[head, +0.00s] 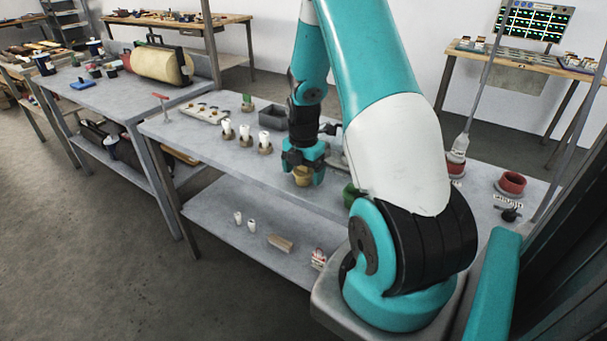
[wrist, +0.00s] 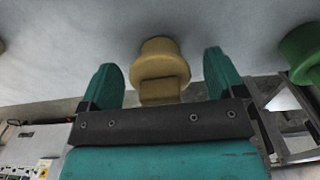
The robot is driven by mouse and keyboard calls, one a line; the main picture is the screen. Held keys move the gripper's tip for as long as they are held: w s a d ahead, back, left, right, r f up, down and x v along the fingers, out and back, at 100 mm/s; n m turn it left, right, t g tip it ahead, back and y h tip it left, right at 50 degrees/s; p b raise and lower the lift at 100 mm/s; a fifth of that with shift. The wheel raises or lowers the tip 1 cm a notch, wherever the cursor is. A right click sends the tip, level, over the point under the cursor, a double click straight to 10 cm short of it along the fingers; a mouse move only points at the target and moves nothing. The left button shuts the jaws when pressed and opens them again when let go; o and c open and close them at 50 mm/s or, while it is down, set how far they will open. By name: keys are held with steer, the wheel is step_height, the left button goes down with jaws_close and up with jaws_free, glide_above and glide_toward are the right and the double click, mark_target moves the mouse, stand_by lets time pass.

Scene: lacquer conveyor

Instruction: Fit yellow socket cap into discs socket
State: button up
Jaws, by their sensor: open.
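The yellow socket cap (head: 302,176) stands on the grey workbench (head: 215,157), a stepped round piece with a wide flange. In the wrist view, the cap (wrist: 160,68) shows between the two teal fingers. My gripper (head: 304,178) is open around it, with a visible gap on each side in the wrist view (wrist: 160,62). Two red round sockets, one at the right end (head: 511,183) and one farther left (head: 456,170), have small labels that I cannot read. I cannot tell which is the discs socket.
A green cap (head: 350,194) stands right of my gripper; it also shows in the wrist view (wrist: 303,52). White-topped pieces (head: 245,135), a dark grey bin (head: 273,117) and a pale tray (head: 206,114) sit to the left. A dark knob (head: 510,214) lies near the right socket.

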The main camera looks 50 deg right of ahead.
steer(key=shift+c, duration=0.4)
steer(key=c, duration=0.9)
